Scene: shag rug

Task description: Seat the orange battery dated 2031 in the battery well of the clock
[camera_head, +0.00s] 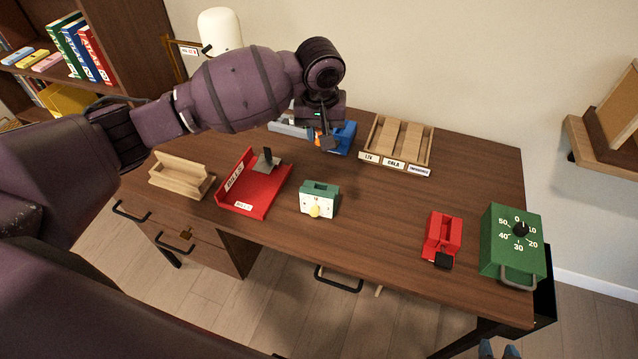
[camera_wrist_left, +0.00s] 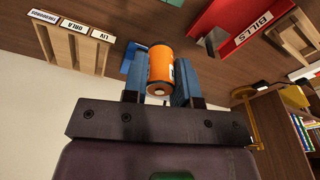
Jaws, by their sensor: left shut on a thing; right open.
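My left gripper (camera_head: 323,138) is over the back middle of the desk, its fingers mostly hidden behind the wrist in the head view. The left wrist view shows it (camera_wrist_left: 160,88) shut on an orange battery (camera_wrist_left: 161,66); the battery's date cannot be read. A bit of orange (camera_head: 318,134) shows beside the fingers in the head view. A small green device (camera_head: 306,204) with a pale face, yellow knob and recess in its top stands mid-desk, apart from the gripper; it may be the clock. My right gripper (camera_head: 500,351) shows only blue fingertips at the bottom edge, open and empty.
A blue object (camera_head: 344,137) stands close beside the left gripper. A wooden sorter (camera_head: 428,150), red bills tray (camera_head: 262,203), wooden holder (camera_head: 180,183), red device (camera_head: 443,232) and large green timer (camera_head: 500,250) are on the desk (camera_head: 385,215). The middle right is clear.

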